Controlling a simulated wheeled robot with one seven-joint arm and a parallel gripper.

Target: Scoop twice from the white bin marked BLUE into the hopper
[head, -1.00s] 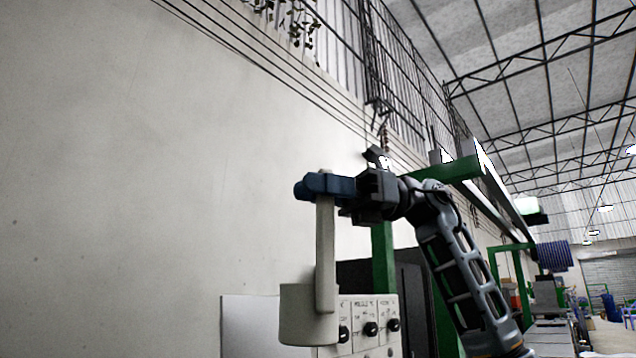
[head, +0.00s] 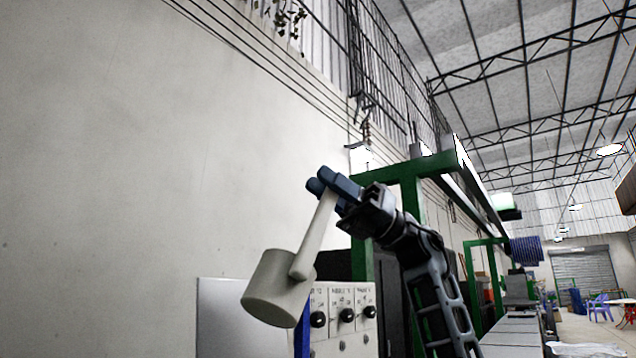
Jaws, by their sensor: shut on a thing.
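My gripper (head: 326,186), with blue fingers, is shut on the handle of a cream-white scoop (head: 277,288) in the head view. The scoop hangs below the fingers, tilted, with its cup at the lower left of the handle. The inside of the cup is hidden, so I cannot tell whether it holds anything. Neither the white bin marked BLUE nor a hopper can be made out in this view.
A white control panel with black knobs (head: 346,316) stands behind and right of the scoop. A green frame (head: 413,190) rises behind my arm. A pale wall (head: 120,180) fills the left. A conveyor line (head: 512,333) runs back at the right.

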